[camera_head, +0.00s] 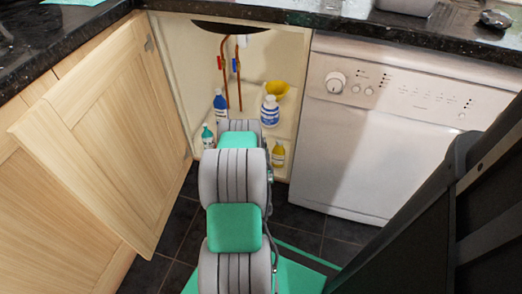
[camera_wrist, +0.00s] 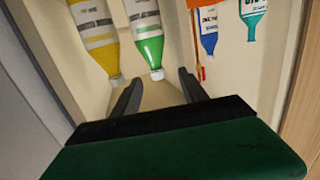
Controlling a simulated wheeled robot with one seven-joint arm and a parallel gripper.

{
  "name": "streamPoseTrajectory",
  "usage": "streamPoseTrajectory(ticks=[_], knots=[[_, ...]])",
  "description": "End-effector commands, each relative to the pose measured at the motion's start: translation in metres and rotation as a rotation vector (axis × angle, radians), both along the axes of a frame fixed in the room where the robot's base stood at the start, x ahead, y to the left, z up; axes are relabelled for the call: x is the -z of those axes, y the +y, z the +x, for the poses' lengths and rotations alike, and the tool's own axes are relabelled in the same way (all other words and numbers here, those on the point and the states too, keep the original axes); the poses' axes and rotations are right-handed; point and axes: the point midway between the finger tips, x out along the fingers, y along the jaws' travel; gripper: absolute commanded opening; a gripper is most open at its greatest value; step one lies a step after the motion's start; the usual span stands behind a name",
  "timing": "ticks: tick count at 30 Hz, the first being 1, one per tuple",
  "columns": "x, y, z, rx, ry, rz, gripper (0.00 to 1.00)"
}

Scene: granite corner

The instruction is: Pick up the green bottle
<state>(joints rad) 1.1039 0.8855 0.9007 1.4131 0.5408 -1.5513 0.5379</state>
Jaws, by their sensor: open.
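The green bottle (camera_wrist: 150,45), with a pale label and a white cap, shows in the wrist view, which appears upside down. Its cap end points toward my gripper (camera_wrist: 159,78). My gripper is open and empty, with its two dark fingers apart. The cap appears between the fingertips in the picture, but I cannot tell how far ahead it is. In the head view my arm reaches into the open cupboard. I cannot make out the green bottle or my fingers there.
A yellow bottle (camera_wrist: 97,38) stands close beside the green one. A blue bottle (camera_wrist: 208,38) and a teal bottle (camera_wrist: 253,20) are on the other side. In the head view, the open door (camera_head: 105,130) is left of my arm and the white appliance (camera_head: 385,125) right.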

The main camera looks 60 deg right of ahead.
Motion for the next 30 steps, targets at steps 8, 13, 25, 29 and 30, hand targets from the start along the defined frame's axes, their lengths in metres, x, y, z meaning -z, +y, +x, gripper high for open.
streamPoseTrajectory(ticks=[8,13,25,29,30], knots=[[0.001,-0.015,-0.003,-0.015,-0.037,-0.071,0.51],[0.004,-0.035,0.009,-0.015,-0.036,-0.067,0.51],[0.001,-0.063,0.024,-0.014,-0.035,-0.065,0.51],[0.0,-0.064,0.024,-0.014,-0.037,-0.065,0.51],[0.0,-0.064,0.024,-0.014,-0.037,-0.065,0.51]])
